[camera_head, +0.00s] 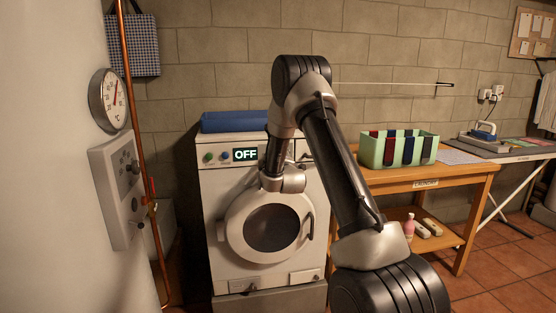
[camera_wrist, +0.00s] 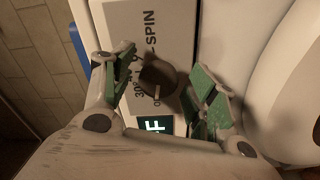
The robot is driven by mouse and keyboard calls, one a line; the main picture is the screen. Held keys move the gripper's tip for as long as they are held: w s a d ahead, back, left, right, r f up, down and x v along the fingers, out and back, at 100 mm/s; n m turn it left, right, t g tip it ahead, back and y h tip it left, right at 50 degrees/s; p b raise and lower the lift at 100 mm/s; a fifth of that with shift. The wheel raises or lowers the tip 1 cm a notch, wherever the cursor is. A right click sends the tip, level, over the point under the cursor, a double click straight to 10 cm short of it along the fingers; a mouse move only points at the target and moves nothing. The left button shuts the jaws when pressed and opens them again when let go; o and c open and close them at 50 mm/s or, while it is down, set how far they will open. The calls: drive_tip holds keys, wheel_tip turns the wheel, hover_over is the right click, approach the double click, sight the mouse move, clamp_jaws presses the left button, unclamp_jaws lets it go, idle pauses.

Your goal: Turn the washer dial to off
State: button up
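The white washer (camera_head: 214,185) stands against the block wall in the head view, its round door closed. Its lit display (camera_head: 245,154) reads OFF; part of the display (camera_wrist: 155,125), with an F, shows in the wrist view. The dark dial (camera_wrist: 158,79) is in the wrist view, among printed labels including 30 and SPIN. A pale mark on the dial points down toward a small label starting with O. My gripper (camera_wrist: 163,72) is open, one green-padded finger on each side of the dial, with gaps visible. My arm hides the dial in the head view.
A wooden table (camera_head: 455,180) with a green bin (camera_head: 377,154) stands to the right. A wall box (camera_head: 117,190), gauge (camera_head: 108,100) and copper pipe (camera_head: 131,90) are at the left.

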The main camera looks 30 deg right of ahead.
drive_tip(key=shift+s, duration=0.1)
drive_tip(key=v, duration=1.1)
drive_tip(key=shift+s, duration=0.35)
drive_tip(key=shift+a, duration=0.15)
